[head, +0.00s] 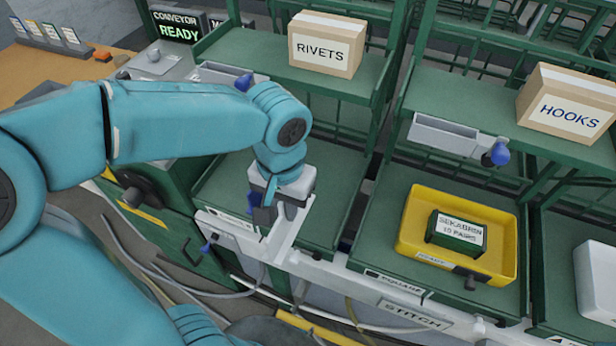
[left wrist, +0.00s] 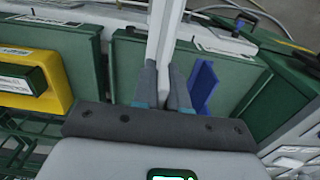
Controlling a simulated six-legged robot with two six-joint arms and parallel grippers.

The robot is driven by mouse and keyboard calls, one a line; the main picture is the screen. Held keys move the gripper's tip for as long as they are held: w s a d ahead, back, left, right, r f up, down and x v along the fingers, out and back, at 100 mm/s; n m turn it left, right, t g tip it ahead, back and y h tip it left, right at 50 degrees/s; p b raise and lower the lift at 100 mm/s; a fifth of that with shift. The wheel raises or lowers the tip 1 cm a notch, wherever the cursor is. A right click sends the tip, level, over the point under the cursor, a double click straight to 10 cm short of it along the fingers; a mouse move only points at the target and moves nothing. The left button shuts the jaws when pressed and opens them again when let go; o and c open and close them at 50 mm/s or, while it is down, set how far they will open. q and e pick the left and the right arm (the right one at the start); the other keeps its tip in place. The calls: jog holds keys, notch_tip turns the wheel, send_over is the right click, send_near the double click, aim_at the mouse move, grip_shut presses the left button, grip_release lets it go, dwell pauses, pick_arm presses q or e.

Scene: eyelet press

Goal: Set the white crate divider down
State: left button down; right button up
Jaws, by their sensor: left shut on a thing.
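The white crate divider (head: 284,236) is a thin white panel under my left gripper (head: 264,212) in the head view. In the left wrist view the divider (left wrist: 164,38) runs up from between the two dark fingers of my left gripper (left wrist: 164,88), which is shut on it. It hangs over the front edge of a green bay (head: 228,192); I cannot tell whether its lower edge touches anything. My gripper and wrist hide its upper part in the head view. My right gripper is not in view.
A yellow tray (head: 412,236) with a green box (head: 457,232) stands in the bay to the right. Cartons marked RIVETS (head: 326,44) and HOOKS (head: 568,104) sit on the upper shelves. A white bin (head: 598,282) is at the right edge. A blue part (left wrist: 204,86) is close beside my fingers.

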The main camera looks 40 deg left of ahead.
pick_arm(q)
jog(key=w+a+p, duration=0.2)
jog(key=w+a, duration=0.1)
jog(key=w, duration=0.7)
jog(key=f, duration=0.6)
jog(key=shift+w+d+f, duration=0.15)
jog(key=shift+d+f, duration=0.1)
jog(key=shift+f, duration=0.05)
jog(key=shift+w+f, duration=0.15)
jog(key=shift+f, duration=0.05)
jog(key=shift+f, duration=0.2)
jog(key=c, duration=1.2)
grip_release()
jog(key=shift+o, duration=0.2)
